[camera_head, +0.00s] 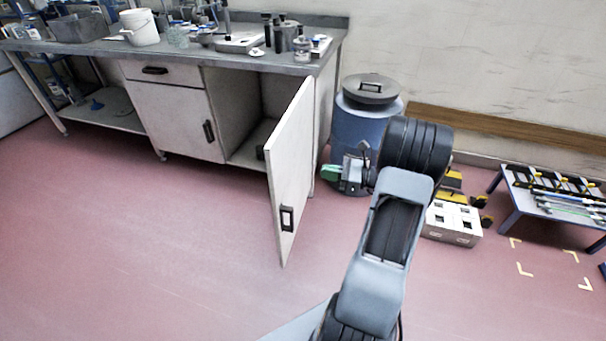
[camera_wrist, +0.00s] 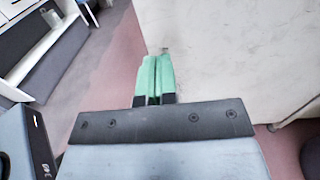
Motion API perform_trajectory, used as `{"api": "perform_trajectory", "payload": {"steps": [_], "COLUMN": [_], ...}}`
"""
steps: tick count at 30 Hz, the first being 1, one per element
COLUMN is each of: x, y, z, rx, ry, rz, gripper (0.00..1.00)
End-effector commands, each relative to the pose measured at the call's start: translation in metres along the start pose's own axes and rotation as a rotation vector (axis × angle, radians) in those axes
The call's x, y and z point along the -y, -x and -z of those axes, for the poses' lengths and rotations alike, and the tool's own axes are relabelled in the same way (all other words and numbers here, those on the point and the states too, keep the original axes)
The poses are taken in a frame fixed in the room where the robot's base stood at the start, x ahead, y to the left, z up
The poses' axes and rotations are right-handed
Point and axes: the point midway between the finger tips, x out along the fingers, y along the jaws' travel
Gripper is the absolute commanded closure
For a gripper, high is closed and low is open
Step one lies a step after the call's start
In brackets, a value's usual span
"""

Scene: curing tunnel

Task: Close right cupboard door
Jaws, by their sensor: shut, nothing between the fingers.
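The right cupboard door (camera_head: 291,165) is pale with a dark handle (camera_head: 287,218) near its free edge. It stands wide open, swung out toward the camera from the bench's right end. The cupboard opening (camera_head: 245,107) behind it is partly hidden by the door. My gripper (camera_head: 327,172) is to the right of the door, on its outer side, with its green fingertips pointing left toward it. In the wrist view the green fingers (camera_wrist: 155,76) are shut together and empty, beside a pale panel (camera_wrist: 225,60). I cannot tell whether they touch it.
The left cupboard door (camera_head: 180,122) is closed below a drawer (camera_head: 155,71). A blue barrel (camera_head: 362,128) stands behind my gripper. A white box (camera_head: 452,224) and a low blue table (camera_head: 550,195) are at the right. The floor at front left is clear.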

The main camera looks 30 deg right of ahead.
Motion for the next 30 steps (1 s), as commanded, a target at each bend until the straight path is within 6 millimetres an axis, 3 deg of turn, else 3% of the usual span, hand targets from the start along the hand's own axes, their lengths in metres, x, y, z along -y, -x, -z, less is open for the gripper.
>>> {"api": "perform_trajectory", "payload": {"steps": [18, 24, 30], "x": [0.0, 0.001, 0.001], "y": [-0.105, -0.125, -0.132], "z": [0.002, 0.001, 0.0], "rx": [0.004, 0.003, 0.003], "ry": [-0.003, -0.002, -0.002], "rz": [0.001, 0.001, 0.004], "gripper": [1.0, 1.0, 1.0]}}
